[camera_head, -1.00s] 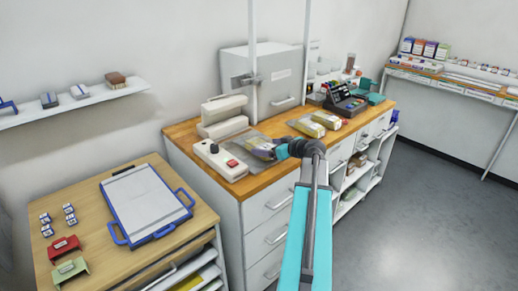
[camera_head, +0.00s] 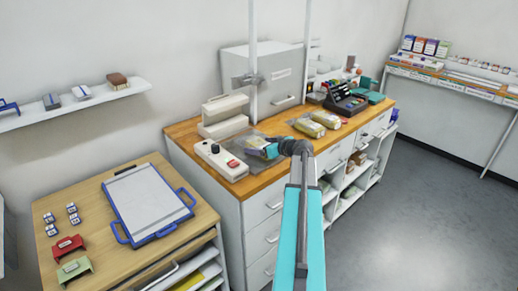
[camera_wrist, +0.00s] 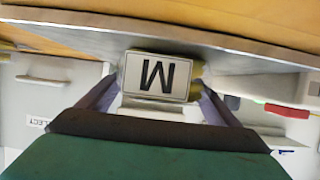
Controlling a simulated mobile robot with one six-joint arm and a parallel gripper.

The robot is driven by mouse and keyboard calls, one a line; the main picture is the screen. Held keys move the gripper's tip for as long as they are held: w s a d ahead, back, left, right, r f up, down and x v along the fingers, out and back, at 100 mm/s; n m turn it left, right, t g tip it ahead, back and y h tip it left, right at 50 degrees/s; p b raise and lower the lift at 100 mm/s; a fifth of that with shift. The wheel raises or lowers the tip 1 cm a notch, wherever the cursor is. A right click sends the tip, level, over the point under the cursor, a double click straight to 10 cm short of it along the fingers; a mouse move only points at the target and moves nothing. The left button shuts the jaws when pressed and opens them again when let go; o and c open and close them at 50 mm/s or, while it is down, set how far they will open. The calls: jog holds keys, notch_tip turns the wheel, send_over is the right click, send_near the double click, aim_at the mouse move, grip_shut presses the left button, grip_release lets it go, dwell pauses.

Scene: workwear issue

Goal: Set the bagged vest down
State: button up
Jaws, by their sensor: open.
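The bagged vest (camera_head: 256,143) lies on or just over the grey mat (camera_head: 240,160) on the wood-topped counter; contact underneath is hidden. In the wrist view its white label (camera_wrist: 158,77) with an upside-down M faces me, and a little yellow shows at its right edge. My gripper (camera_head: 270,150) is at the vest's right end in the head view. In the wrist view my gripper's dark fingers (camera_wrist: 152,92) stand apart on either side of the label. The fingertips are partly hidden, and a gap beside the vest is hard to judge.
A white sealer (camera_head: 222,160) with a red button stands left of the mat. More bagged packs (camera_head: 324,119) lie on the counter to the right, before a dark keypad device (camera_head: 345,103). A pole rises behind the mat.

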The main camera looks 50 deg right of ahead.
aim_at(253, 139)
jog(key=c, duration=1.3)
jog(key=shift+r, duration=0.15)
jog(key=shift+r+b, duration=0.7)
jog(key=shift+r, duration=0.7)
jog(key=shift+s+r, duration=0.2)
jog(key=shift+s, duration=0.05)
jog(key=s+a+b, duration=0.1)
jog(key=s, duration=0.3)
jog(key=s+a+b, duration=0.1)
jog(key=s+a, duration=0.1)
jog(key=s, duration=0.2)
jog(key=s+a+r+b, duration=0.1)
jog(key=s+a, duration=0.1)
jog(key=s, duration=0.2)
jog(key=shift+s+a+r+b, duration=0.1)
jog(key=shift+s+b, duration=0.2)
jog(key=shift+b, duration=0.1)
jog(key=shift+s+a+r, duration=0.1)
jog(key=shift+s+a, duration=0.1)
jog(key=shift+s, duration=0.25)
jog(key=shift+s+a+r, duration=0.1)
jog(key=shift+s+a, duration=0.05)
jog(key=shift+s, duration=0.3)
